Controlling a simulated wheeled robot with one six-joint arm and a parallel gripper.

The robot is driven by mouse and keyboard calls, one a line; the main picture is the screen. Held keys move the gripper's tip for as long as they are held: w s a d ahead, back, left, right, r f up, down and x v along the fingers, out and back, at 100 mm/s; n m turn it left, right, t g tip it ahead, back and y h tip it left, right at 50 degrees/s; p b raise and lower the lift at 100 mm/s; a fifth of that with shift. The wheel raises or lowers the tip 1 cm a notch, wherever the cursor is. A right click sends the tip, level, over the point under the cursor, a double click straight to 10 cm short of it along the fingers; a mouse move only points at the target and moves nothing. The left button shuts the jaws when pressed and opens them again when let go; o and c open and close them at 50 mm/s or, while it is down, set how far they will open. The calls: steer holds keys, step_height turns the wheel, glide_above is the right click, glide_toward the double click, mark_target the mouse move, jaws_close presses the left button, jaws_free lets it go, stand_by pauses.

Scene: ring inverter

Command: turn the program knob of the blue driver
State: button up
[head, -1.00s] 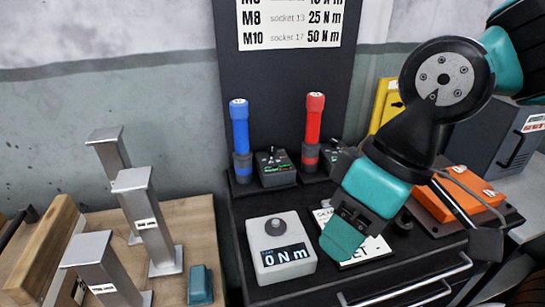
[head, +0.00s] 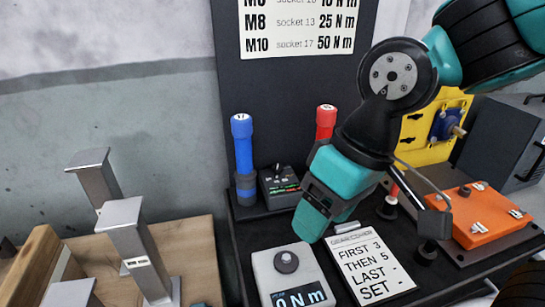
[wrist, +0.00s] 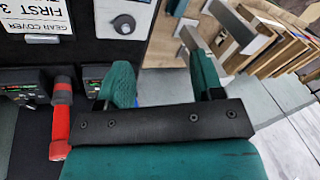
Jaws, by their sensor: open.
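The blue driver (head: 243,160) stands upright at the back left of the black bench top. A small dark control box (head: 280,190) with a knob (head: 278,169) on top stands just right of it. The red driver (head: 325,122) stands further right, its lower part hidden by my arm; it also shows in the wrist view (wrist: 61,115). My gripper (head: 314,225) is open and empty, in front of and right of that control box. In the wrist view its two teal fingers (wrist: 163,88) are apart. Most of the blue driver is hidden there.
A white box (head: 290,270) with a grey knob and a "0 N m" display sits below my gripper. A printed card (head: 370,265) lies beside it. An orange housing (head: 480,213) is at right. Metal posts (head: 135,245) stand at left.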

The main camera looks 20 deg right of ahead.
steer(key=w+f+m+t+h, duration=0.1)
steer(key=w+f+m, duration=0.2)
steer(key=w, duration=0.4)
steer(key=w+f+m+t+h, duration=0.1)
steer(key=w+f+m+h, duration=0.2)
steer(key=w, duration=0.5)
steer(key=m+t+h+p, duration=0.2)
steer(key=m+p, duration=0.2)
steer(key=m, duration=0.1)
glide_toward(277, 166)
steer(key=x, duration=0.5)
steer(key=shift+s, duration=0.15)
steer(key=f, duration=0.1)
steer(key=w+f, duration=0.1)
steer(key=shift+w+d+f+g, duration=0.25)
steer(key=shift+d+f+g, duration=0.05)
steer(key=shift+d, duration=0.05)
steer(key=shift+w+f, duration=0.1)
steer(key=shift+f, duration=0.25)
steer(key=c, duration=0.9)
